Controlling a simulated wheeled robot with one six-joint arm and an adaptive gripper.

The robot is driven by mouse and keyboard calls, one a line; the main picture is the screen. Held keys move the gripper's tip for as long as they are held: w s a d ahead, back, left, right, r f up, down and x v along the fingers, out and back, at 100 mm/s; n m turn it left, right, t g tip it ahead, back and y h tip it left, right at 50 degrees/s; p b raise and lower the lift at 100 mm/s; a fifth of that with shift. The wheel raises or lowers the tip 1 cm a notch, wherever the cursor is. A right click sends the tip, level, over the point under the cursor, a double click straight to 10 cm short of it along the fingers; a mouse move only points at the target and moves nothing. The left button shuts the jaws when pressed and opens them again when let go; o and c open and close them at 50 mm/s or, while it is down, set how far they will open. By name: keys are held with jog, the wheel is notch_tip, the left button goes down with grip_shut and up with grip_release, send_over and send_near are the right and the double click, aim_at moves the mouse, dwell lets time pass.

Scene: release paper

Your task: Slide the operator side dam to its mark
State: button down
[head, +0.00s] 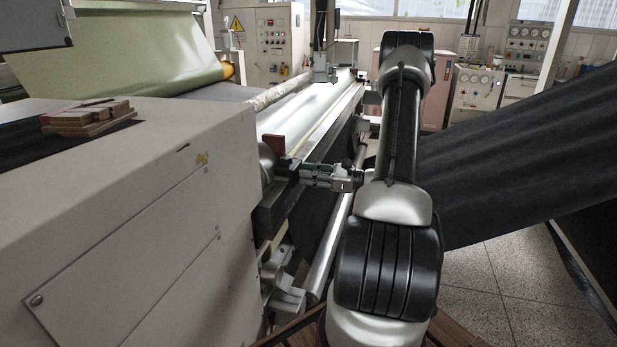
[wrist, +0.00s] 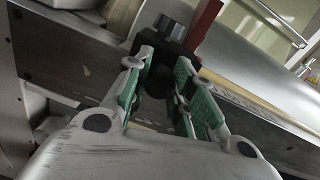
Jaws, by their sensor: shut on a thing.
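The operator side dam shows in the wrist view as a black block (wrist: 178,52) with a dark knob and an upright red plate (wrist: 207,22). In the head view its red plate (head: 278,143) stands at the near end of the long bright roll. My gripper (wrist: 160,82) is shut on the dam's black part, with green-lined fingers on both sides of it. In the head view my gripper (head: 299,170) reaches in from the right at the rail. The fingers hide part of the dam's lower end. I cannot make out the mark.
A metal rail (wrist: 262,118) with a pale strip along it runs beside the roll (head: 318,107). A beige machine housing (head: 150,190) stands at the left, with wooden blocks (head: 88,117) on top. Black web (head: 530,145) slopes at the right above speckled floor.

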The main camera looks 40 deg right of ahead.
jog(key=w+d, duration=0.2)
jog(key=d, duration=0.1)
jog(key=shift+w, duration=0.15)
jog(key=c, duration=1.2)
grip_release()
jog(key=shift+o, duration=0.2)
jog(key=v, duration=1.2)
